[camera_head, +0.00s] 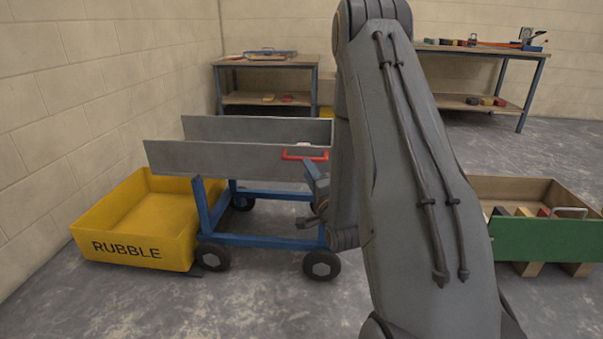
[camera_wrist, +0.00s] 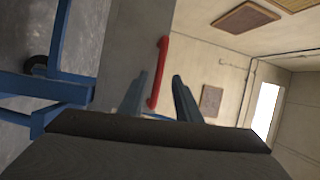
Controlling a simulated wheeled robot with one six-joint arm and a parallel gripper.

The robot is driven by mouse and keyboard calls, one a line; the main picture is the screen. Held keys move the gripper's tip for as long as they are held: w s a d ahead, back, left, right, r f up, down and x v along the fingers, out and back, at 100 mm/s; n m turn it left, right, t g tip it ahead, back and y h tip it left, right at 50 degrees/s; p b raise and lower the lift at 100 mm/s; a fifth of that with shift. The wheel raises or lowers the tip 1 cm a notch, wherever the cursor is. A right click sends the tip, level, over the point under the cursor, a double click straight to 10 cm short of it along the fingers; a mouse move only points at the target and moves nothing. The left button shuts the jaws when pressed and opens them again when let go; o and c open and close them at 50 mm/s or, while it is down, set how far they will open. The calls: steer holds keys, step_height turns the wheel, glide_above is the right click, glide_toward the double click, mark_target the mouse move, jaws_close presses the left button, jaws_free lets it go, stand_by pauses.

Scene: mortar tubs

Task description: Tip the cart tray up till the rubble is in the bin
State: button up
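The cart (camera_head: 265,240) has a blue wheeled frame and a long grey tray (camera_head: 225,160) that looks about level. A red handle (camera_head: 305,154) is on the tray's right end, and it also shows in the wrist view (camera_wrist: 160,70). The yellow bin (camera_head: 135,250), marked RUBBLE, stands on the floor at the tray's left end. No rubble shows; the tray's near wall hides its floor. My gripper (camera_wrist: 159,76) is open and empty, its two fingers apart with the handle appearing between and beyond them. I cannot tell whether they touch it. My arm hides part of the tray's right end.
A green-sided box (camera_head: 545,238) with several blocks stands on wooden supports at the right. Workbenches stand at the back left (camera_head: 268,62) and back right (camera_head: 480,50). A block wall (camera_head: 100,90) runs along the left. The floor in front of the cart is clear.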

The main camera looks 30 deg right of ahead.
steer(key=shift+m+t, duration=0.3)
steer(key=b+x, duration=0.1)
steer(key=x, duration=0.2)
steer(key=b+x, duration=0.1)
steer(key=x, duration=0.3)
steer(key=shift+w+d+f+b, duration=0.15)
steer(key=shift+w+d+b, duration=0.15)
steer(key=shift+b, duration=0.1)
jaws_close()
